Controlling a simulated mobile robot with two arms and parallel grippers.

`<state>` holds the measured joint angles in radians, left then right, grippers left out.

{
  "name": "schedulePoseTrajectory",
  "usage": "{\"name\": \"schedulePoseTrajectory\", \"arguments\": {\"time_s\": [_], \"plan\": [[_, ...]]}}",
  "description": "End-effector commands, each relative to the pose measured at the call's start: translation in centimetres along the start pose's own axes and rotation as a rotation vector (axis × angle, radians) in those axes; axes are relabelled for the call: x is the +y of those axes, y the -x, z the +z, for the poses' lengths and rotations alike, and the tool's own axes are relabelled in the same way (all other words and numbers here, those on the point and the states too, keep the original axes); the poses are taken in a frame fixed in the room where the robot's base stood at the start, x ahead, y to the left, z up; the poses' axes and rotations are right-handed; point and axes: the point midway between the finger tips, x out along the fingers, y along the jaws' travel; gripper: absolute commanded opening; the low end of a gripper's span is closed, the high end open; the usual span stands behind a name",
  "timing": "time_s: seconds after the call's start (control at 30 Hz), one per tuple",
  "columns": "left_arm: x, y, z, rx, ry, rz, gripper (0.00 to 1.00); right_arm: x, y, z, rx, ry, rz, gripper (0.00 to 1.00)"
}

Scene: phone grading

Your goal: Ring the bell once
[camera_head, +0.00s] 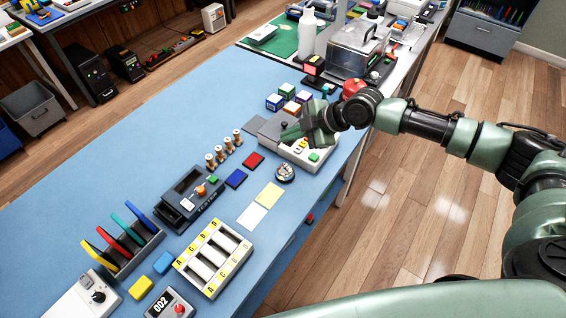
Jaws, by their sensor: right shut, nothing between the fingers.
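The bell (285,172), a small silver dome on a dark base, sits on the blue table near its right edge. My right gripper (289,133) comes in from the right, with its green fingers shut and empty. In the picture it is above the bell, over the grey device with buttons, and apart from the bell. Its height over the table is hard to tell. The gripper hides part of the grey device. My left gripper is out of view.
The grey device with buttons (316,164) stands just behind the bell. A tray with lettered slots (240,244) is in front. Small cubes (290,107) and a white bottle (307,36) stand farther back.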

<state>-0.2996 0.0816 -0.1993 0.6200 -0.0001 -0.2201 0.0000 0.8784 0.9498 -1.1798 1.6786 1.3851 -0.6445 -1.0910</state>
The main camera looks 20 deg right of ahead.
Motion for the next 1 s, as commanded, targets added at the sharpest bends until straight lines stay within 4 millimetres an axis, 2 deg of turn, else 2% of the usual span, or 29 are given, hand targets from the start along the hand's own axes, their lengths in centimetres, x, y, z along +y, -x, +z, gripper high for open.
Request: {"name": "schedulePoseTrajectory", "arguments": {"time_s": [0.27,0.43,1.0], "plan": [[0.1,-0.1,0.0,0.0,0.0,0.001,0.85,-0.1,-0.2,0.0,0.001,0.0,-0.001,0.0],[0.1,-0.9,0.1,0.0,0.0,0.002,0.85,-0.7,-0.9,0.6,0.0,-0.001,-0.001,0.0],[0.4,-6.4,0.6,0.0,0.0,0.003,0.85,-4.3,-5.9,4.2,0.001,-0.001,-0.001,0.0]]}}
